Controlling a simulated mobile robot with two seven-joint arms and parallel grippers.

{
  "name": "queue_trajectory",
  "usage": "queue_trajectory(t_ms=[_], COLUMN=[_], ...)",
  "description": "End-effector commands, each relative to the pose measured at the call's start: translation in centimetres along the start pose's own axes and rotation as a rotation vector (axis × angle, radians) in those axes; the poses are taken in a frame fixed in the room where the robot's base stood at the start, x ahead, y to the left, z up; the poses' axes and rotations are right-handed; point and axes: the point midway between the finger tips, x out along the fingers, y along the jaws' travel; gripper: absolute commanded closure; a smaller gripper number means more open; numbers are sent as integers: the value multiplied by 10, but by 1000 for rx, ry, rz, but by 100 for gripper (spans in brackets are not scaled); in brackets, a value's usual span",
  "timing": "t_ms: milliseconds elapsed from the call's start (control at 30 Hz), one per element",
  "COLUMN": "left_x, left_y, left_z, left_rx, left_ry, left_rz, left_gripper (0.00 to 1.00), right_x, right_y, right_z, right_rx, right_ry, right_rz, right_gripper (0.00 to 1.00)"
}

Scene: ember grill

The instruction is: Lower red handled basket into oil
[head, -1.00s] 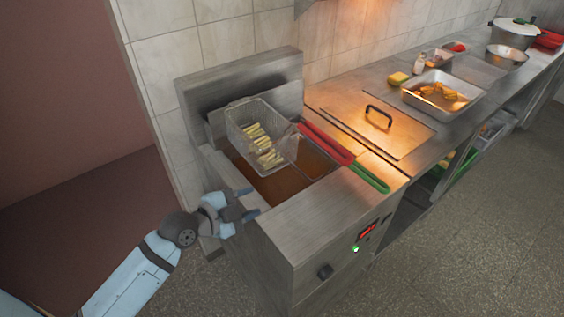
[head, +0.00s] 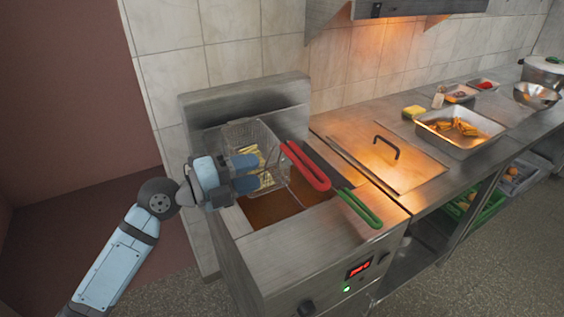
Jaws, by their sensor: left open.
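The red handled basket (head: 262,140) is a wire basket holding pale fries, at the back left of the fryer (head: 330,240). It sits raised above the brown oil (head: 268,210), and its red handle (head: 305,166) points toward the front right. My left gripper (head: 252,173) is open and empty, with its fingers in front of the basket's near left side, hiding part of it. I cannot tell whether they touch it. A green handle (head: 359,208) lies right of the red one; its basket is mostly hidden. My right gripper is not in view.
A steel lid with a black handle (head: 386,147) lies on the counter right of the fryer. Beyond it are a tray of fried food (head: 459,131), a yellow sponge (head: 414,112) and bowls. A wall (head: 170,60) rises behind the fryer, with a hood above.

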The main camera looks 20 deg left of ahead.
Motion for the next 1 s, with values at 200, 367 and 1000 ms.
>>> queue_trajectory(t_ms=[200, 367, 1000], left_x=[41, 72, 124], left_y=[-6, -5, 0], left_z=[-1, -2, -1], left_rx=[-6, -6, -2], left_ry=[2, 3, 2], left_rz=[-5, -4, -1], left_gripper=[55, 55, 55], right_x=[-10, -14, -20], right_y=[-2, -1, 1], right_z=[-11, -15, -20], right_rx=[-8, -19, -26], right_ry=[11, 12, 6], right_rz=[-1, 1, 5], right_gripper=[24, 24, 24])
